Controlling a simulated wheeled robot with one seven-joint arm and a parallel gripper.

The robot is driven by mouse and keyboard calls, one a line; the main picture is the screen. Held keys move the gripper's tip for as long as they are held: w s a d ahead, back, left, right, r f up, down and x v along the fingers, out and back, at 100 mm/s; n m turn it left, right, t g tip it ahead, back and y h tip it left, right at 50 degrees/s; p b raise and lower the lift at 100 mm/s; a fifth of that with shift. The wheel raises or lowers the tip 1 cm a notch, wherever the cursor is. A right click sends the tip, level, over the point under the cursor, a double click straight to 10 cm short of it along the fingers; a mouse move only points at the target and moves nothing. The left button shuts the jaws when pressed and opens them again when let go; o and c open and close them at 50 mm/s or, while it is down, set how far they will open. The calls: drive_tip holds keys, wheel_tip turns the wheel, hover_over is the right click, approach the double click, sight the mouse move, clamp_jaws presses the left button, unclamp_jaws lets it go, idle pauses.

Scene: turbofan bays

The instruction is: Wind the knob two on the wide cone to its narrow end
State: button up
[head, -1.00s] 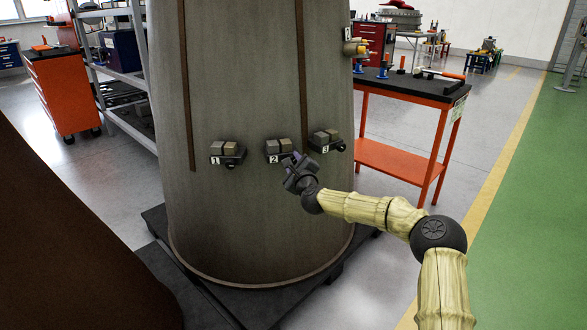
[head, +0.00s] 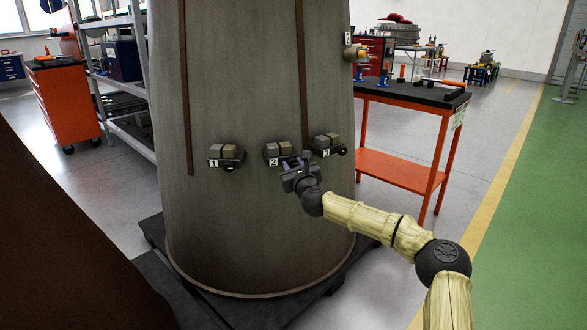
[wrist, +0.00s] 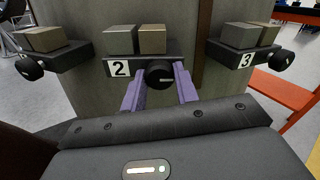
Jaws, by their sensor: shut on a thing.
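The wide cone (head: 240,225) stands in the middle of the head view, narrowing upward. The block marked 2 (head: 272,150), with two small blocks on top, sits on its front between blocks marked 1 (head: 222,155) and 3 (head: 325,146). My gripper (head: 296,168) is at block 2 and hides its knob in the head view. In the wrist view, the purple fingers of my gripper (wrist: 159,88) are shut on knob two (wrist: 159,74), one on each side. The black knob's pale mark points roughly right.
Knob one (wrist: 30,67) and knob three (wrist: 281,59) lie on either side in the wrist view. An orange cart (head: 400,170) stands right of the cone. A brown cone-like surface (head: 60,240) fills the lower left. Green floor (head: 530,170) at the right is clear.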

drive_tip(key=shift+d+f, duration=0.1)
drive_tip(key=shift+f, duration=0.1)
drive_tip(key=o, duration=1)
drive_tip(key=shift+r, duration=0.1)
drive_tip(key=p+v, duration=0.3)
drive_tip(key=v, duration=1.4)
drive_tip(key=shift+s, duration=0.15)
